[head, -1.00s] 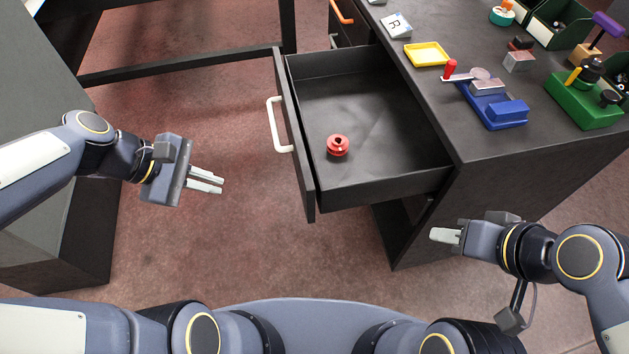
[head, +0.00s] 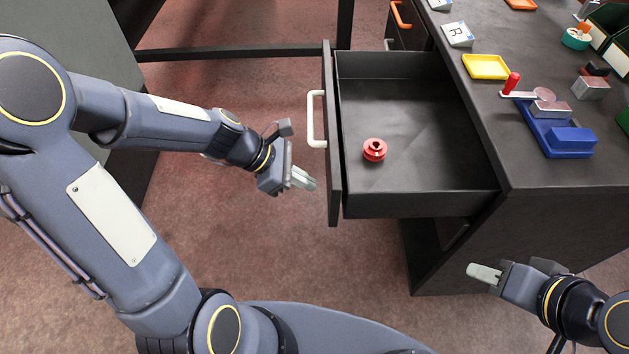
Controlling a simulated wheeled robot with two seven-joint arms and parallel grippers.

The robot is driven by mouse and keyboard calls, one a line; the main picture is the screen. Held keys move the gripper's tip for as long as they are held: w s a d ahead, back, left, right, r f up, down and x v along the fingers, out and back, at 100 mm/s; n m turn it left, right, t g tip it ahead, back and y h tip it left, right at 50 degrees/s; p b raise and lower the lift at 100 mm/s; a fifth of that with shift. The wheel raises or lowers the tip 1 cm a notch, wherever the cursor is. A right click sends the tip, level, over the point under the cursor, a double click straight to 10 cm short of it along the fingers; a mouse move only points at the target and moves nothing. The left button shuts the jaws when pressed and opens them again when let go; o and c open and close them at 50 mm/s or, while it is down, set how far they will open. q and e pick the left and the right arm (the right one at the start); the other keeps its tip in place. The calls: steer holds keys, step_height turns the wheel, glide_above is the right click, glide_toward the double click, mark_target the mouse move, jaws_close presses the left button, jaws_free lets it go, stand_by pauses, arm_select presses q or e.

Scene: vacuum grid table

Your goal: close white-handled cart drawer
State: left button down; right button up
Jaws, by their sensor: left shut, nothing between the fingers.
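The cart drawer (head: 420,204) is pulled well out to the left of the dark cart, its front panel (head: 332,185) facing left. Its white handle (head: 313,120) stands on the outer face of the panel. A red round part (head: 374,150) lies inside on the drawer floor. My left gripper (head: 303,179) is shut and empty, just left of the panel and below the handle in the picture; whether it touches the panel is hard to tell, but a small gap seems to show. My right gripper (head: 484,273) is in front of the cart's near side, away from the drawer; its fingers look close together.
The cart top (head: 480,110) carries a yellow tray (head: 486,67), a blue fixture (head: 560,138) with a red-knobbed lever, and a label card (head: 457,34). An orange-handled drawer (head: 400,15) is farther back. Open floor lies left of the drawer.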

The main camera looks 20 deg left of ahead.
arm_select(q)
steer(key=shift+w+d, duration=0.25)
steer(key=shift+d, duration=0.8)
steer(key=w+d+p, duration=0.1)
steer(key=d, duration=0.4)
steer(key=w+d+p, duration=0.1)
steer(key=w+d, duration=0.1)
steer(key=d, duration=0.4)
steer(key=w+d+p, duration=0.1)
steer(key=d+p, duration=0.1)
steer(key=d, duration=0.4)
steer(key=shift+w+d+r, duration=0.2)
steer(key=shift+w+r, duration=0.05)
steer(key=shift+w, duration=0.15)
steer(key=w+d+p, duration=0.1)
steer(key=d+p, duration=0.1)
steer(key=d, duration=0.2)
steer(key=w+d+p, duration=0.1)
steer(key=d+p, duration=0.1)
steer(key=d, duration=0.2)
steer(key=w+d+p, duration=0.2)
steer(key=d, duration=0.3)
steer(key=shift+f, duration=0.15)
steer(key=shift+d, duration=0.15)
